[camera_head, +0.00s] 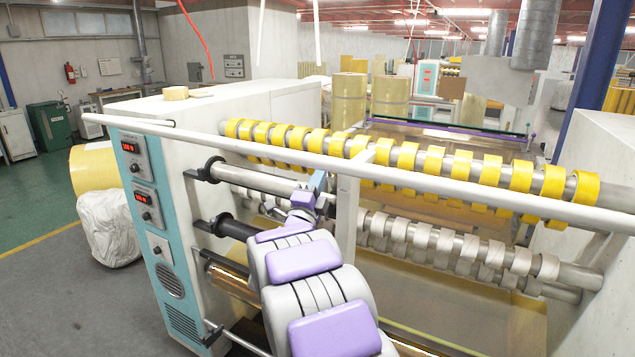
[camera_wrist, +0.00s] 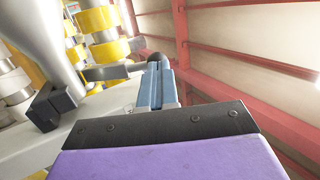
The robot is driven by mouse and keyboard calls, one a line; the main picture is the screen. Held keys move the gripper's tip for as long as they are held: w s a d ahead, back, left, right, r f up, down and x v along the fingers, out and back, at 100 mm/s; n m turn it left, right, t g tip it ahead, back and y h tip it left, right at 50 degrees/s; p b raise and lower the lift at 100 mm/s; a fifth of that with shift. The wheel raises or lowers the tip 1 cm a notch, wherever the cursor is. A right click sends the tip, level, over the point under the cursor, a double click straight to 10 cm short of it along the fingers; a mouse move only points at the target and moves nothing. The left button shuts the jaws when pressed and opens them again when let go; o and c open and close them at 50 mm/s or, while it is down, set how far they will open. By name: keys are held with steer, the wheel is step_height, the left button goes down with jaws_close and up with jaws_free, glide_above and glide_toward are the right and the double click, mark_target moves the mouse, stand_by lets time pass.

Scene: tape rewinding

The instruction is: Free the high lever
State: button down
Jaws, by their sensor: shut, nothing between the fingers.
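My purple and grey arm reaches into the machine in the head view. My gripper (camera_head: 319,180), with blue fingers, is near the right end of the upper bare grey roller (camera_head: 250,179). A black hooked lever (camera_head: 208,168) sits at that roller's left end, apart from my gripper. A lower black lever (camera_head: 215,221) is beneath it. In the wrist view my gripper (camera_wrist: 156,82) is shut and empty, pointing up. A grey bar (camera_wrist: 108,73) lies just left of the fingertips; I cannot tell whether they touch. A black clamp piece (camera_wrist: 52,105) is further left.
A long white rail (camera_head: 420,183) crosses in front of the machine, with a white post (camera_head: 347,215) right of my gripper. Yellow tape rolls (camera_head: 435,160) line a shaft behind. White rolls (camera_head: 445,243) line a lower shaft. The blue control panel (camera_head: 150,220) stands left.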

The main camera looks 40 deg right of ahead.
steer(key=shift+w+d+r+m+g+y+p, duration=0.2)
steer(key=shift+d+r+g+y+p, duration=0.3)
steer(key=shift+d, duration=0.35)
steer(key=shift+w+d+r+m+g+y+p, duration=0.15)
steer(key=shift+w+d+r+y+p, duration=0.2)
steer(key=shift+d+r+p, duration=0.4)
steer(key=shift+w+d+r+m+g+y+p, duration=0.1)
steer(key=shift+w+d+r+g+y+p, duration=0.3)
steer(key=shift+d, duration=0.6)
steer(key=shift+s+a+r, duration=0.1)
steer(key=shift+s+r, duration=0.05)
steer(key=shift+r, duration=0.05)
steer(key=shift+r, duration=0.1)
